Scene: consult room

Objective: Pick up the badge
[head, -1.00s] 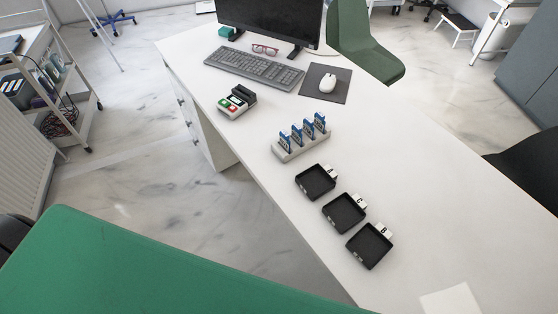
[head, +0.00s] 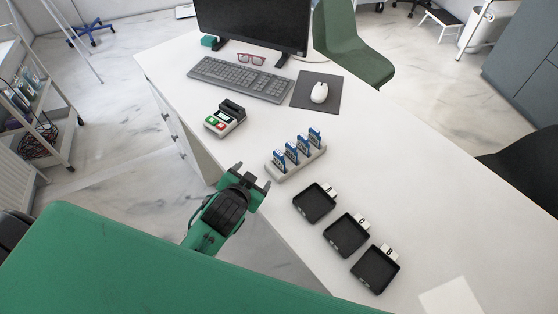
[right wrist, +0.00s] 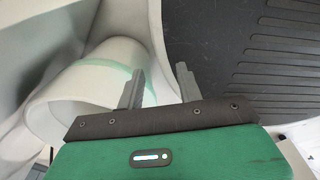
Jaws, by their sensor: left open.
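Several blue-and-white badges (head: 291,152) stand upright in a row in a pale grey rack (head: 303,165) on the white desk. My left gripper (head: 252,177) is at the desk's near edge, just left of the rack. Its two fingers are apart with nothing between them, and it does not touch the badges. My right gripper (right wrist: 160,78) shows only in the right wrist view. Its fingers are spread and empty, away from the badges.
Three black trays (head: 327,220) marked A, C and B line up right of the rack. A card reader (head: 224,118) with red and green buttons stands behind my left gripper. Keyboard (head: 240,79), mouse (head: 319,93) and monitor are farther back. The desk's right side is mostly clear.

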